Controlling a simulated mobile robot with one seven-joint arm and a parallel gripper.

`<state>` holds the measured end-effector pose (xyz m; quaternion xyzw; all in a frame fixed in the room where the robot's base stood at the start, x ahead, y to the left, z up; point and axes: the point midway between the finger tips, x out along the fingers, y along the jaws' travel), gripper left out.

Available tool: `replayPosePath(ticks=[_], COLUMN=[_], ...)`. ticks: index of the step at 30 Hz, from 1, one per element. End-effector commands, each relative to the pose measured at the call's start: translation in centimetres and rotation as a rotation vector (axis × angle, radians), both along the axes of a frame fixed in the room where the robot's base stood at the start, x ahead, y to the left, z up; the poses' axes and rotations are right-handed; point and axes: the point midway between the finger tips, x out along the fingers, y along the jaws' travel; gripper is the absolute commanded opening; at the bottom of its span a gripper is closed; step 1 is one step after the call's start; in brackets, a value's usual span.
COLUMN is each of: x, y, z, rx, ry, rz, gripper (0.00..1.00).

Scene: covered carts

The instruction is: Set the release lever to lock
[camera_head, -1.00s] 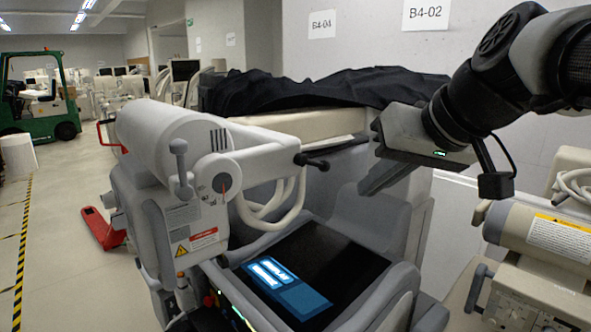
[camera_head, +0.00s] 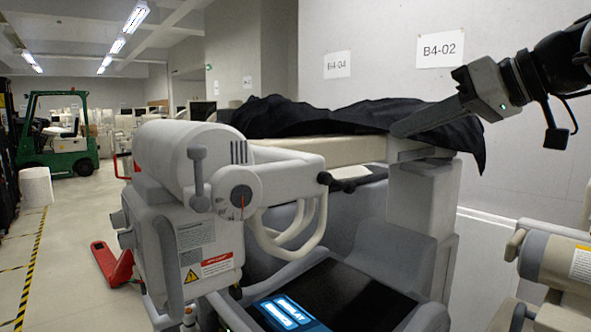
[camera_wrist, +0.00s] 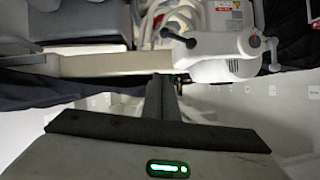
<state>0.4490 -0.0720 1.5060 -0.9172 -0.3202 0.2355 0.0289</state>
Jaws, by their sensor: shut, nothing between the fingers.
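A grey lever with a rounded knob at each end (camera_head: 197,180) stands nearly upright on the side of the white cart's arm. Next to it is a round dial with a red pointer (camera_head: 241,199); its small marks are too small to read. I cannot tell for sure which part is the release lever. A dark handle (camera_head: 346,181) sticks out further right on the same arm. My gripper (camera_head: 398,131) is shut and empty, up and right of these parts, apart from the lever. The wrist view shows its fingers (camera_wrist: 160,98) and the upside-down cart arm (camera_wrist: 215,48).
A black cover (camera_head: 345,115) lies over the cart behind. A lit screen (camera_head: 330,295) sits low in front. Another cart (camera_head: 560,265) stands at right. A red pallet jack (camera_head: 112,265) and green forklift (camera_head: 58,140) are at left, with open floor between.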

Motion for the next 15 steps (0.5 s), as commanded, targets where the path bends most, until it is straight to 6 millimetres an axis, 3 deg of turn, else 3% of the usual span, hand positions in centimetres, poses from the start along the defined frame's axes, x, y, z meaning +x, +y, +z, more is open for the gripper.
replayPosePath(ticks=[10, 15], x=[0.2, 1.6], y=[0.2, 1.5], z=[-0.2, -1.1], rx=[0.000, 0.001], ry=[0.002, 0.004], rz=[0.001, 0.002], gripper=[0.00, 0.00])
